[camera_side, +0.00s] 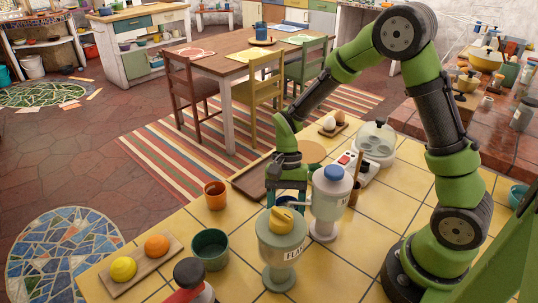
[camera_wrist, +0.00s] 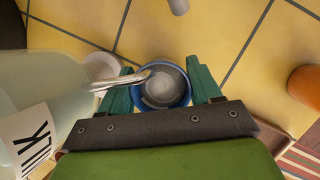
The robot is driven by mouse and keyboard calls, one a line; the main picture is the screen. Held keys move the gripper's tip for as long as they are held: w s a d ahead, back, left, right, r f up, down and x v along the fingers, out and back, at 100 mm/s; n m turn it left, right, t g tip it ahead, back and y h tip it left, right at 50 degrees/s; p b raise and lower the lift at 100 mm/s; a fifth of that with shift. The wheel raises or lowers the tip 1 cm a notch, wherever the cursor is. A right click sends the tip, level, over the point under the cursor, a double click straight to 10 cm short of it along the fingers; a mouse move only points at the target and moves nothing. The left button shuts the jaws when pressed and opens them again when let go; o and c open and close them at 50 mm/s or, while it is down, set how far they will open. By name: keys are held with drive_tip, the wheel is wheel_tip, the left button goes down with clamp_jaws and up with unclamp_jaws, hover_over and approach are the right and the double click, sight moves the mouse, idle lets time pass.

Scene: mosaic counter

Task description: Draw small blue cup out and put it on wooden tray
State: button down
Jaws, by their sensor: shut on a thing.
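The small blue cup (camera_wrist: 143,99) sits between the two teal fingers of my gripper (camera_wrist: 160,90), which are shut on its sides. A metal spout from the milk dispenser (camera_wrist: 45,85) reaches over the cup's left rim. The inside of the cup looks pale grey; I cannot tell whether it holds liquid. In the side view my gripper (camera_side: 288,186) points down behind the dispensers, and only a bit of the blue cup (camera_side: 287,200) shows. The brown wooden tray (camera_side: 249,183) lies on the counter behind and left of my gripper, partly hidden by the arm.
The blue-lidded dispenser (camera_side: 331,195) and yellow-lidded dispenser (camera_side: 282,245) stand close by my gripper. An orange cup (camera_side: 215,195) and a dark green bowl (camera_side: 210,248) stand to the left. A board (camera_side: 140,270) holds a lemon and an orange. Yellow tiles near the orange cup are clear.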

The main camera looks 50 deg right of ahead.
drive_tip(key=shift+w+d, duration=0.15)
drive_tip(key=shift+w+d, duration=1.35)
drive_tip(key=shift+w, duration=0.15)
drive_tip(key=shift+r, duration=3)
drive_tip(key=w+d+r+t, duration=0.15)
drive_tip(key=w+d, duration=0.35)
drive_tip(key=w, duration=0.7)
drive_tip(key=shift+f, duration=2.9)
